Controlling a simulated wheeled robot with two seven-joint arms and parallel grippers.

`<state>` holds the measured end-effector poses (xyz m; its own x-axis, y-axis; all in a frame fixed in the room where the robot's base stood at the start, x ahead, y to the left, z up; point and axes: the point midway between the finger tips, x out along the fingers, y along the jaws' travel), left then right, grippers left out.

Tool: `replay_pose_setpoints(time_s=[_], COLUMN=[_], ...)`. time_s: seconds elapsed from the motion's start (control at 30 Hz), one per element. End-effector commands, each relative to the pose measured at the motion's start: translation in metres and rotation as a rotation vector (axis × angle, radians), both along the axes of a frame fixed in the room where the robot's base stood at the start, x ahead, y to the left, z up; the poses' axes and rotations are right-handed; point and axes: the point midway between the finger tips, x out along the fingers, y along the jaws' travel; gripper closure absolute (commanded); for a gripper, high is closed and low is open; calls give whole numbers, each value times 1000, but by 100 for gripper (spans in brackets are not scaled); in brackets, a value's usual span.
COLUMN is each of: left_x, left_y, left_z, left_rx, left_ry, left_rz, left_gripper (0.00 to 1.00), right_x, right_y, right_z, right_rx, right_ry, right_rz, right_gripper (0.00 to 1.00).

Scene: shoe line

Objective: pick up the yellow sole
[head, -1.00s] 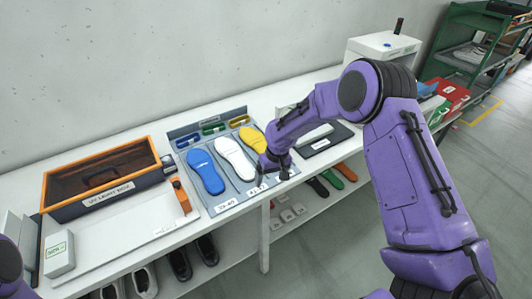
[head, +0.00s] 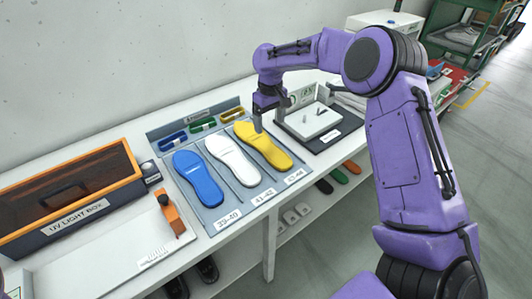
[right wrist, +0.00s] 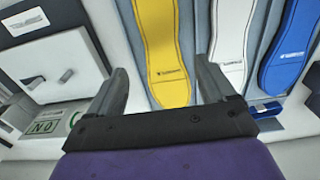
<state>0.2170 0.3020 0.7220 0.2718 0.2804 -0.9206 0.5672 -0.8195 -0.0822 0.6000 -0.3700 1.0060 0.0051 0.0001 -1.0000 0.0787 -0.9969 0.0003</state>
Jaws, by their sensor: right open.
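The yellow sole (head: 262,147) lies in the right-hand slot of a grey-blue sole tray (head: 228,212), beside a white sole (head: 232,160) and a blue sole (head: 198,178). My right gripper (head: 268,124) is above the far end of the yellow sole, pointing down. In the right wrist view the gripper (right wrist: 160,92) is open, its fingers apart on either side of the yellow sole (right wrist: 160,50). The right-hand finger is in front of the white sole's edge (right wrist: 232,50). Nothing is held. I cannot tell the exact height above the sole. My left gripper is not in view.
A UV light box (head: 70,195) stands at the left of the bench. A dark-based fixture (head: 318,128) stands close right of the tray. Small coloured pieces sit in holders behind the soles.

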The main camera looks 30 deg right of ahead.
Motion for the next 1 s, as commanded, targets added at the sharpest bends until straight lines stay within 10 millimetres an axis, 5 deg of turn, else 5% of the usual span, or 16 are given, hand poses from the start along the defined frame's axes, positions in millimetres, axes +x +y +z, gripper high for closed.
replay_pose_setpoints(time_s=[0.6,0.87,1.0], left_x=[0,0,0], left_y=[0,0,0], left_z=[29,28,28], left_rx=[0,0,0], left_ry=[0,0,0], left_rz=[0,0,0], left_gripper=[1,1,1], right_x=[-5,-5,-5], right_y=[-1,-1,-1], right_z=[-98,-106,-106], right_rx=[1,-1,-1], right_ry=[5,2,2], right_rz=[0,0,0], right_gripper=[17,17,56])
